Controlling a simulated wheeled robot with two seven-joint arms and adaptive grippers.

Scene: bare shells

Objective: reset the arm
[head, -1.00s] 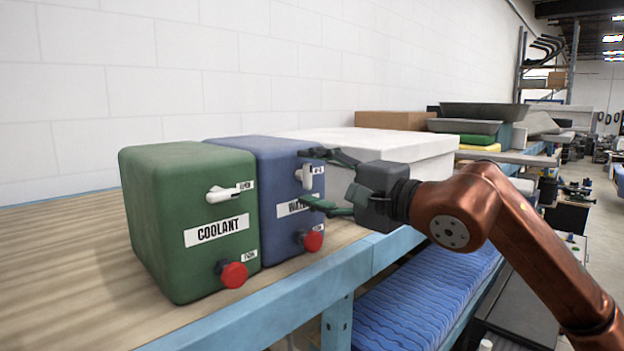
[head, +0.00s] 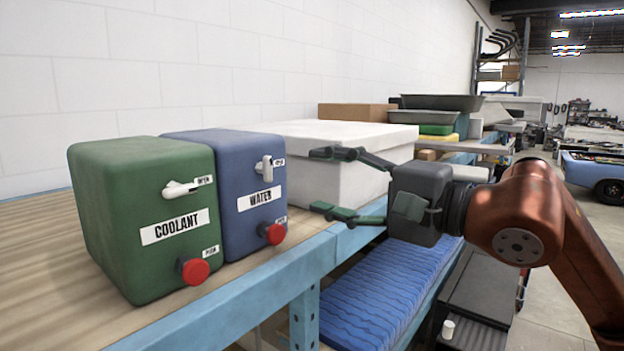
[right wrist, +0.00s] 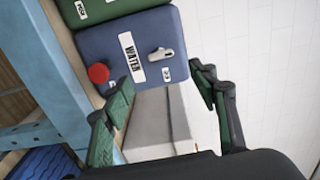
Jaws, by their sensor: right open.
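My right gripper (head: 318,182) is open and empty in the head view. It is in the air to the right of the blue WATER container (head: 240,170), in front of the white box, apart from the container. The blue container has a white lever handle upright beside an OPEN label and a red knob below. The green COOLANT container (head: 150,215) stands to its left, its white lever roughly level, with a red knob below. In the right wrist view the open fingers (right wrist: 162,112) frame the white box, with the blue container (right wrist: 140,50) ahead. My left gripper is not in view.
The white lidded box (head: 340,165) stands on the wooden bench (head: 50,270) right of the containers. The bench has a blue metal edge (head: 215,315). Blue corrugated material (head: 385,295) lies on a lower shelf. Trays and a cardboard box (head: 355,112) are further back.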

